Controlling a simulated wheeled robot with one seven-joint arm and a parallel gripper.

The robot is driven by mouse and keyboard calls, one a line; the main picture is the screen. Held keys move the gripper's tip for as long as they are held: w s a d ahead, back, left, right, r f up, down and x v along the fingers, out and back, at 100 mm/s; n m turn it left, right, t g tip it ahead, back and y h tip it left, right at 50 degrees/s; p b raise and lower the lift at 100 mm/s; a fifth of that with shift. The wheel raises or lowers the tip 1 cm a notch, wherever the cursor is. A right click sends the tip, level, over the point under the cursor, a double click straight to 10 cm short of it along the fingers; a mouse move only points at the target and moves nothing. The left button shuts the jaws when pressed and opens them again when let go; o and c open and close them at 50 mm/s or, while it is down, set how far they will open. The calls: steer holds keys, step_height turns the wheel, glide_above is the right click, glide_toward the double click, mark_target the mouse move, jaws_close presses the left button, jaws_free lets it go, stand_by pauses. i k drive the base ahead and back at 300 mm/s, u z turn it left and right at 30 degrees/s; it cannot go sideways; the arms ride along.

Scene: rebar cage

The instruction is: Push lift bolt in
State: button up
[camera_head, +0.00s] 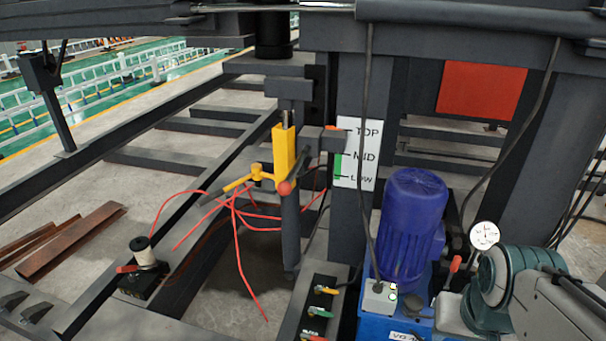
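A yellow upright bracket (284,152) is mounted on the dark post in the middle of the view. A yellow handle (240,183) sticks out to its left, with a dark rod end. A red ball knob (284,188) is at the bracket's lower end. I cannot tell for sure which of these is the lift bolt, or how far in it sits. My arm shows at the lower right, well apart from the bracket. My gripper is not in view.
A level plate (356,153) marked TOP, MID and LOW is right of the bracket. A blue motor (412,225) and a gauge (484,235) stand between my arm and the bracket. Red cables (238,240) hang below the handle. A lever panel (318,305) is at the bottom.

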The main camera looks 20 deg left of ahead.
mark_target(284, 188)
steer(key=u, duration=0.4)
steer(key=k, duration=1.1)
steer(key=u, duration=1.3)
steer(key=i, duration=1.35)
steer(key=z, duration=1.1)
steer(key=i, duration=0.25)
steer(key=z, duration=0.25)
